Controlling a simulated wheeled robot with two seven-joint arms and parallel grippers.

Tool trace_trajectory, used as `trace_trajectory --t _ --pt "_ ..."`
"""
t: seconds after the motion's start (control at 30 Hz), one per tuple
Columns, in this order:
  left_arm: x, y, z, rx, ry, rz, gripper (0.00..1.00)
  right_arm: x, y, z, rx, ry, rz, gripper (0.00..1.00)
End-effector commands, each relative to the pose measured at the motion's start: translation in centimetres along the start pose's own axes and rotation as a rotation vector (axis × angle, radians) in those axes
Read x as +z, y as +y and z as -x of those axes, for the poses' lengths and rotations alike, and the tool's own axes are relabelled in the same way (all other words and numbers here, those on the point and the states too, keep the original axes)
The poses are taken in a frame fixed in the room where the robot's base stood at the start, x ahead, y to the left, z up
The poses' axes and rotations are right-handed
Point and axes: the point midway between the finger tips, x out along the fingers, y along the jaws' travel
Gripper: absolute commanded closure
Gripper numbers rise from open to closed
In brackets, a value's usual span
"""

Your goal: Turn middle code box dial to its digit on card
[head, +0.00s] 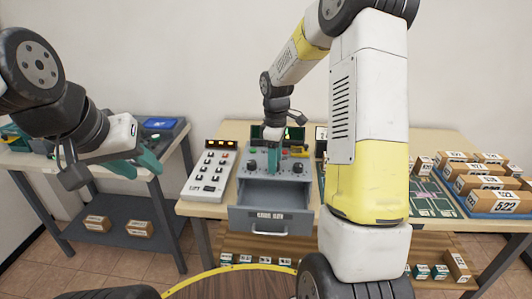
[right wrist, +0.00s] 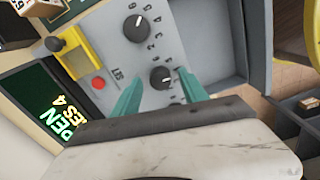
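The grey code box (head: 244,161) stands on the middle table, and its front drawer (head: 270,219) is pulled open. In the right wrist view one black dial (right wrist: 162,77) lies between the teal fingertips of my right gripper (right wrist: 159,92). Gaps show beside it, so the gripper looks open around the dial. Another dial (right wrist: 137,28) with digits around it is above; my gripper hides the panel below. A green-lettered screen (right wrist: 48,110) shows part of "OPEN" and a 4. A white card (head: 321,135) is partly hidden by my right arm. My left gripper (head: 136,164) is open and empty.
A white keypad panel (head: 210,172) stands left of the box. Numbered parcels (head: 497,203) fill a blue tray at right.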

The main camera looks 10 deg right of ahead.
Motion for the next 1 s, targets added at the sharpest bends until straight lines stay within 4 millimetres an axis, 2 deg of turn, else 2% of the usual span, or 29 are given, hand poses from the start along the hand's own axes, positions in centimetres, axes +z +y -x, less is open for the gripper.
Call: trace_trajectory --t 0.13,0.23,0.5,0.63,0.77,1.0 --pt "0.0 0.0 0.0 0.000 0.000 0.000 0.64 0.0 0.0 0.1 0.000 0.000 0.000 0.49" --pt "0.0 0.0 0.0 0.000 0.000 0.000 0.64 0.0 0.0 0.9 0.001 0.001 -0.001 0.49" --pt "0.0 0.0 0.0 0.000 0.000 0.000 0.64 0.0 0.1 5.5 0.003 0.002 0.000 0.49" --pt "0.0 0.0 0.0 0.000 0.000 0.000 0.64 0.0 0.1 7.1 0.002 0.001 0.000 0.49" --pt "0.0 0.0 0.0 0.000 0.000 0.000 0.64 0.0 0.0 7.8 0.000 0.001 0.000 0.49" --pt "0.0 0.0 0.0 0.000 0.000 0.000 0.64 0.0 0.0 7.8 -0.001 0.000 0.000 0.49"
